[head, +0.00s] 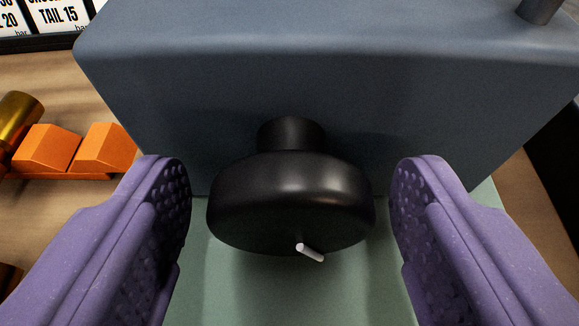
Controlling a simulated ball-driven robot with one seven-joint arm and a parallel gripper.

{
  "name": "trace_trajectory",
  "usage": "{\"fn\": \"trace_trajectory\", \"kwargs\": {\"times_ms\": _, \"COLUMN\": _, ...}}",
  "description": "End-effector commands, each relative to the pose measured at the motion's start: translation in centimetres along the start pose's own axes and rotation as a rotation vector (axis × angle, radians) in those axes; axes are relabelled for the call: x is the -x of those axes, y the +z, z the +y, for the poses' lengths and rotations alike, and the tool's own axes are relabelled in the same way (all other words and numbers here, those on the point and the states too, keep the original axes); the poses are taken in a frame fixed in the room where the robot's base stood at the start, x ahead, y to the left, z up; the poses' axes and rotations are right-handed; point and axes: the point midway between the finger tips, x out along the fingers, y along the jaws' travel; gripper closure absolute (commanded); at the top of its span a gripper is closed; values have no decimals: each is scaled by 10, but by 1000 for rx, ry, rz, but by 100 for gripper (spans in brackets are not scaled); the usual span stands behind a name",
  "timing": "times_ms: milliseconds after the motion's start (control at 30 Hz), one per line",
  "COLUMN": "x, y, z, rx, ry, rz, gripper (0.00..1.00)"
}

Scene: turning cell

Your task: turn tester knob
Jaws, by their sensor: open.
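The tester (330,85) is a blue-grey box that fills the upper middle of the head view. Its black round knob (290,200) sticks out toward me on a short black stem (291,135). A small white pointer mark (310,253) sits on the knob's lower front, a little right of its middle, slanting down to the right. My gripper (290,205) is open, with purple fingers on both sides of the knob. A gap shows between each finger and the knob. The fingers' inner faces carry small bumps.
A pale green surface (290,285) lies below the knob. Orange blocks (75,148) and a brass cylinder (18,115) are on the wooden table (60,80) at left. A white label board (55,15) stands at upper left. A dark post (540,10) rises at upper right.

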Motion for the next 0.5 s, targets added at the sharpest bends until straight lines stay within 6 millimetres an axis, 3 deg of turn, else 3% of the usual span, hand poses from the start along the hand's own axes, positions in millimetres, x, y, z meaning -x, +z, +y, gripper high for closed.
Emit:
{"fn": "trace_trajectory", "kwargs": {"times_ms": 167, "x": 0, "y": -1, "z": 0, "rx": 0, "ry": 0, "rz": 0, "gripper": 30}}
{"fn": "trace_trajectory", "kwargs": {"times_ms": 400, "x": 0, "y": 0, "z": 0, "rx": 0, "ry": 0, "rz": 0, "gripper": 83}}
{"fn": "trace_trajectory", "kwargs": {"times_ms": 500, "x": 1, "y": -1, "z": 0, "rx": -3, "ry": -1, "rz": 0, "gripper": 84}}
